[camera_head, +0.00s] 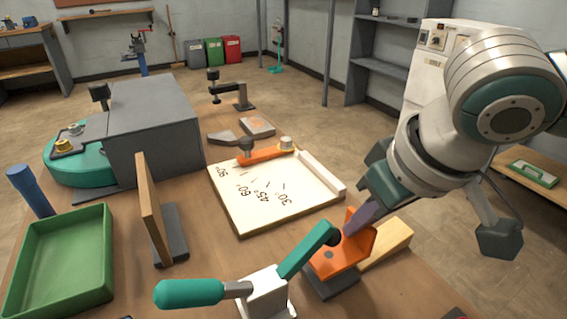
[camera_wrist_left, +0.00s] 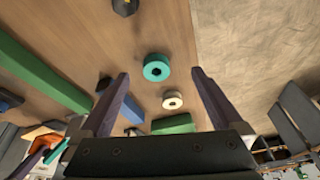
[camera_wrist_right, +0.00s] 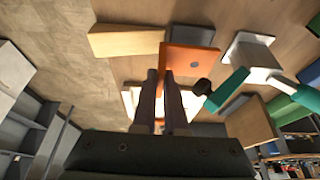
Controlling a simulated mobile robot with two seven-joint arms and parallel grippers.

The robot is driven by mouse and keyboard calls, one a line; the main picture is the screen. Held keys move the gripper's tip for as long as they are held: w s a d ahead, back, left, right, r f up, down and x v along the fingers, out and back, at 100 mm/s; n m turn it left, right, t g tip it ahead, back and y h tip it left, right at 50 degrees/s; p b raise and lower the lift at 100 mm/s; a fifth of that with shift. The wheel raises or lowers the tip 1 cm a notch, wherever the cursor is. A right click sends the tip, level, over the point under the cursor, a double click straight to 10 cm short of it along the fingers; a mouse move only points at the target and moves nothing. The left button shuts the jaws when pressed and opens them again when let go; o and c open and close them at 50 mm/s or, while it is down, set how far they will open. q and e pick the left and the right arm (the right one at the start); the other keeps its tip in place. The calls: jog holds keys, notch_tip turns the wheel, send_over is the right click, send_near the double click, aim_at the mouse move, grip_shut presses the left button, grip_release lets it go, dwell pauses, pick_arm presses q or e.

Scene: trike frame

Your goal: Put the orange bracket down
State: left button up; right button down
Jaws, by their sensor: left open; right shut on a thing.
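The orange bracket (camera_head: 338,258) is at the front of the bench in the head view, over a dark block (camera_head: 330,285) and beside a pale wooden wedge (camera_head: 388,243). It has a flat plate and an upright flange. My right gripper (camera_head: 354,222) is shut on the flange from above. In the right wrist view the bracket (camera_wrist_right: 192,58) lies at the fingertips (camera_wrist_right: 162,78). Whether it rests fully on the block is hard to tell. My left gripper (camera_wrist_left: 160,78) is open and empty in the left wrist view; it is out of the head view.
A teal-handled toggle clamp (camera_head: 268,292) stands left of the bracket, its black tip close to it. A white angle board (camera_head: 255,205) with an orange bar (camera_head: 265,157) lies behind. A green tray (camera_head: 62,262) and an upright wooden board (camera_head: 152,208) stand left.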

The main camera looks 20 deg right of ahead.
pick_arm(q)
jog(key=shift+f, duration=0.45)
pick_arm(e)
notch_tip(320, 180, down, 3)
jog(key=shift+r, duration=0.3)
jog(key=c, duration=1.4)
grip_release()
jog(key=shift+d+f, duration=0.1)
jog(key=shift+f, duration=0.1)
jog(key=o, duration=0.4)
jog(key=shift+o, duration=0.2)
jog(key=shift+r, duration=0.1)
